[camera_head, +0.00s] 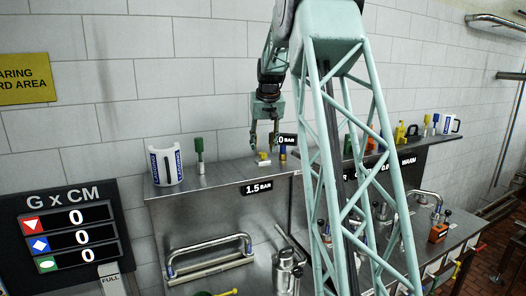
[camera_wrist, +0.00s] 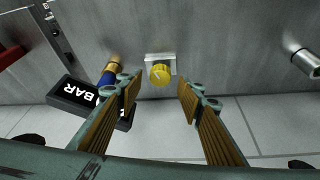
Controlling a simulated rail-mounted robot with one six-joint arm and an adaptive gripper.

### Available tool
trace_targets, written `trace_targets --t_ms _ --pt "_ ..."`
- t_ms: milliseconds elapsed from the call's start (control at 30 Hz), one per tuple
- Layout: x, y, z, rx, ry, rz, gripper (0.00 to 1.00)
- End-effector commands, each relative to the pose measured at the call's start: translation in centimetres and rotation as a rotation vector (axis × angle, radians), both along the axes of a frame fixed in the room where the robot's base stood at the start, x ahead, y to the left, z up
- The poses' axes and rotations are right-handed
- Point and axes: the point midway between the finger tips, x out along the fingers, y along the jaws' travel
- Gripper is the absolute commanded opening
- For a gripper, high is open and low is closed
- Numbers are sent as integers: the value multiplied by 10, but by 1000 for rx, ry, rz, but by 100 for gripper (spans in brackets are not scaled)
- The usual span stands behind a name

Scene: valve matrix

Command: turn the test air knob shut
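A small yellow knob (camera_wrist: 160,73) with a dark pointer line sits on a pale square base (camera_wrist: 153,58) in the wrist view. It also shows in the head view (camera_head: 263,155) on top of the steel bench, just below my gripper (camera_head: 264,147). No label on the knob can be read. In the wrist view my gripper (camera_wrist: 160,90) is open, with one finger to each side of the knob and gaps on both sides. The fingers appear apart from the knob, and nothing is held.
A blue-and-brass fitting (camera_wrist: 109,75) and a black BAR sign (camera_wrist: 75,97) lie close to the left finger in the wrist view. In the head view a green-topped fitting (camera_head: 199,149) and a white-and-blue mug-like item (camera_head: 165,163) stand to the left on the bench.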

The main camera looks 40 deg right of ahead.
Motion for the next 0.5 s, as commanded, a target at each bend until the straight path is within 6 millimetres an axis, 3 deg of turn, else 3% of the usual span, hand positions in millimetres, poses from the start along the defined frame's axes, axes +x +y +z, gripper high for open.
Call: trace_targets --t_ms 200,500 --pt "6 -3 -17 0 0 0 35" --pt "9 -5 -23 0 -1 0 35"
